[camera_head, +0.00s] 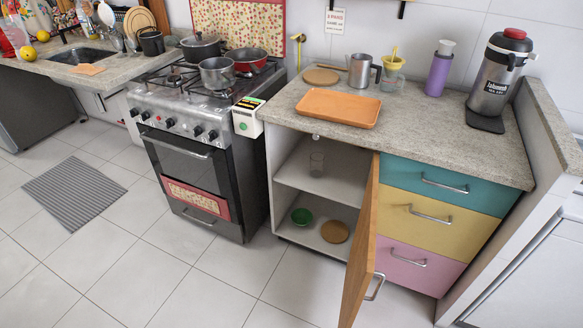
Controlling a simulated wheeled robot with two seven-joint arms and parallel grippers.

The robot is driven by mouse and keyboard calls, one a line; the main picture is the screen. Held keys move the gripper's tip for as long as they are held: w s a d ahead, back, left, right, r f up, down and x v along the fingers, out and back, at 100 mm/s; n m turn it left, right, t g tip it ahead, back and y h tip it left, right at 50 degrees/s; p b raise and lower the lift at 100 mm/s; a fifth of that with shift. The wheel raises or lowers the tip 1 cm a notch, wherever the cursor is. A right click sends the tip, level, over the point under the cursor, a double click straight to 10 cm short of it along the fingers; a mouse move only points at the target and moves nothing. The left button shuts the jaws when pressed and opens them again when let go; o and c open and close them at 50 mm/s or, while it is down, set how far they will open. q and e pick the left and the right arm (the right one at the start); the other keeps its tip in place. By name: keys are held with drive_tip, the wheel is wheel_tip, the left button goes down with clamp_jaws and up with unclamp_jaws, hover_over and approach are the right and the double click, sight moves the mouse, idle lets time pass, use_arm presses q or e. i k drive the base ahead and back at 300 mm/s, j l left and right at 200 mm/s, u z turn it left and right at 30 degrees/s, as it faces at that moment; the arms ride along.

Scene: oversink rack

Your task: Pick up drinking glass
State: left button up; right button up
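More glassware (117,42) appears to stand on the counter near the sink, too small to make out well. Neither of my grippers shows in the head view.
The cabinet's wooden door (360,250) stands open toward me, right of the opening. A green bowl (301,216) and a round wooden board (335,232) lie on the lower shelf. The stove (195,150) is left of the cabinet. The floor (190,275) in front is clear.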

sight(317, 159)
drive_tip(key=i+j, duration=0.15)
drive_tip(key=j, duration=0.25)
drive_tip(key=i+j+z, duration=0.15)
drive_tip(key=j, duration=0.2)
drive_tip(key=i+j, duration=0.2)
drive_tip(key=j, duration=0.25)
drive_tip(key=i+j+z, duration=0.15)
drive_tip(key=j, duration=0.25)
